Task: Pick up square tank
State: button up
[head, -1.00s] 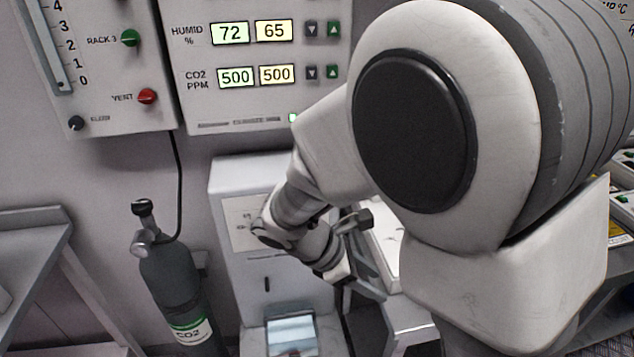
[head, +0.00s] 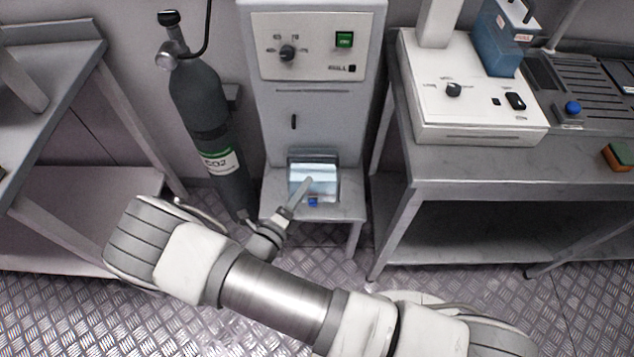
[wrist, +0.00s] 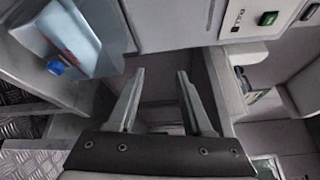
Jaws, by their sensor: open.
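A clear square tank (head: 323,176) with pale blue contents and a small blue tap stands on a low grey shelf at the foot of a tall white machine. In the wrist view the tank (wrist: 80,38) is at the upper left, tilted by the camera angle. My gripper (head: 304,186) is in front of the tank in the head view and covers part of it. In the wrist view my gripper (wrist: 158,78) is open, with nothing between its fingers, and the tank lies to the left of them.
The white machine (head: 325,110) rises behind the tank. A CO2 cylinder (head: 205,120) stands to its left. A bench (head: 460,165) with a white instrument (head: 460,105) and a blue container (head: 495,45) is at right. Another bench (head: 85,75) is at left.

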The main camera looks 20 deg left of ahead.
aim_at(312, 157)
notch_tip(312, 157, down, 6)
jog(key=s+a+n+t+y, duration=0.1)
jog(key=s+a+n+y, duration=0.1)
jog(key=n+y, duration=0.25)
jog(key=shift+n, duration=0.45)
jog(key=w+b, duration=0.1)
jog(key=w, duration=0.4)
jog(key=w+b, duration=0.1)
jog(key=w, duration=0.5)
jog(key=w+b, duration=0.2)
jog(key=w, duration=0.4)
jog(key=shift+d+r, duration=0.2)
jog(key=shift+d, duration=0.05)
jog(key=shift+s, duration=0.1)
grip_shut()
jog(key=shift+r, duration=0.2)
